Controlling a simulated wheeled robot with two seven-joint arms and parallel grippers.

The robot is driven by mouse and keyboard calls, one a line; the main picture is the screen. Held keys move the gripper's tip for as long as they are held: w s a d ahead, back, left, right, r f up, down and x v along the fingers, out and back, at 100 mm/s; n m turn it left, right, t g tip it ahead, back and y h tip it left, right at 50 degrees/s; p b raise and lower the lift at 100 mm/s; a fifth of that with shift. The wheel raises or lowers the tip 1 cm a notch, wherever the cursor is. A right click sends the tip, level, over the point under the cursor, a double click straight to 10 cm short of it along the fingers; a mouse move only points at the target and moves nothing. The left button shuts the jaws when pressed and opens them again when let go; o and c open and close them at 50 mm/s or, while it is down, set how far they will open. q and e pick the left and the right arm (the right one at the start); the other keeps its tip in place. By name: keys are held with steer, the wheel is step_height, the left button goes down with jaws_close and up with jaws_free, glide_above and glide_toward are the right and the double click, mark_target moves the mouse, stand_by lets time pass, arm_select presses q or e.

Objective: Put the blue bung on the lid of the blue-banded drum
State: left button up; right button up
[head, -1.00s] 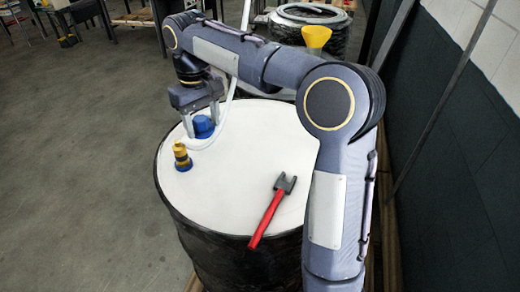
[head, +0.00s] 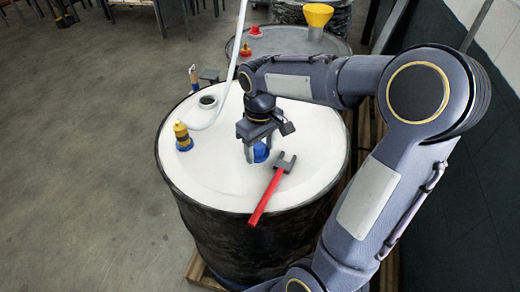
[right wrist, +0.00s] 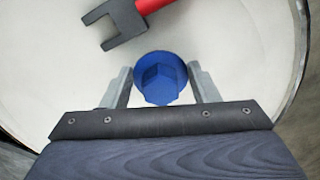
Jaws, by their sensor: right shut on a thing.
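The blue bung (head: 261,152) is between the fingers of my right gripper (head: 256,156), over the white lid (head: 225,185) of the near black drum. The right wrist view shows the bung (right wrist: 160,78) between the two grey fingers of the gripper (right wrist: 162,86), which is shut on it. The picture does not settle whether the bung touches the lid. A little blue shows low on the near drum (head: 215,225). My left gripper is not in view.
A red-handled tool (head: 268,195) with a dark forked head lies on the lid right beside the bung. A yellow-and-blue fitting (head: 183,137) and a ringed opening (head: 208,101) are at the lid's left. Another drum (head: 300,42) with red caps stands behind. The lid's front left is clear.

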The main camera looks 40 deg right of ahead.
mark_target(260, 147)
steer(key=shift+f, duration=0.75)
steer(key=shift+f, duration=0.2)
steer(key=o, duration=1)
steer(key=shift+r, duration=0.1)
step_height(260, 147, up, 12)
steer(key=s+a+f+m+t+y, duration=0.1)
steer(key=s+a+f+t+y, duration=0.1)
steer(key=s+a+f, duration=0.2)
steer(key=s+a+f+m+t+y, duration=0.1)
steer(key=s+a+f+m+t, duration=0.1)
steer(key=s, duration=0.9)
steer(key=a+f+t, duration=0.1)
steer(key=a+f, duration=0.1)
steer(key=a, duration=0.1)
steer(key=shift+s+a+f+t+y, duration=0.2)
steer(key=shift+s+a+t+y, duration=0.1)
steer(key=shift+y, duration=0.1)
